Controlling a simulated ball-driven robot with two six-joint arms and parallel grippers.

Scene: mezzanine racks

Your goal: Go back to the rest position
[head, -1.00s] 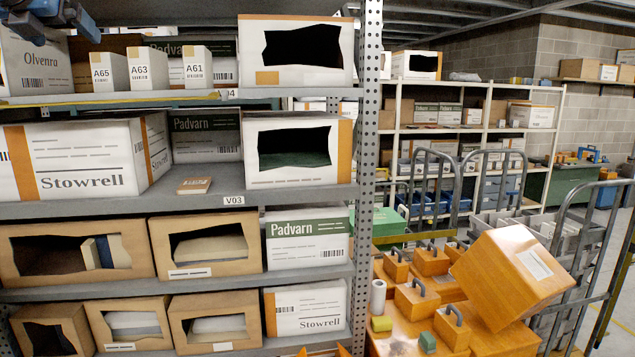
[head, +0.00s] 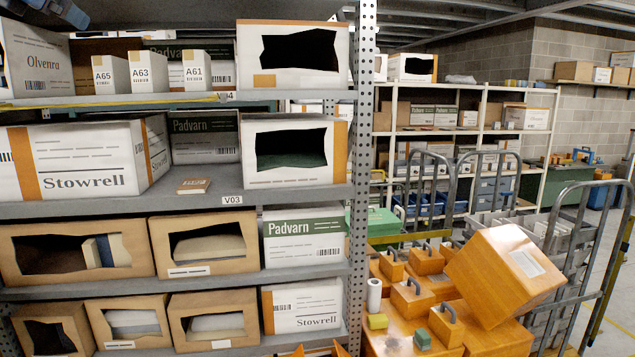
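I see neither my left nor my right gripper clearly in the head view. A blue and dark grey part (head: 52,10) juts in at the top left corner, in front of the upper shelf. I cannot tell whether it belongs to my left arm. No fingertips show on it, and nothing is seen held.
A grey rack (head: 362,190) with cartons fills the left and middle. A small book (head: 194,186) lies on the V03 shelf. At right, a tilted orange box (head: 505,275) rests among orange blocks with handles (head: 413,297), beside a grey cage trolley (head: 575,250). Floor shows far right.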

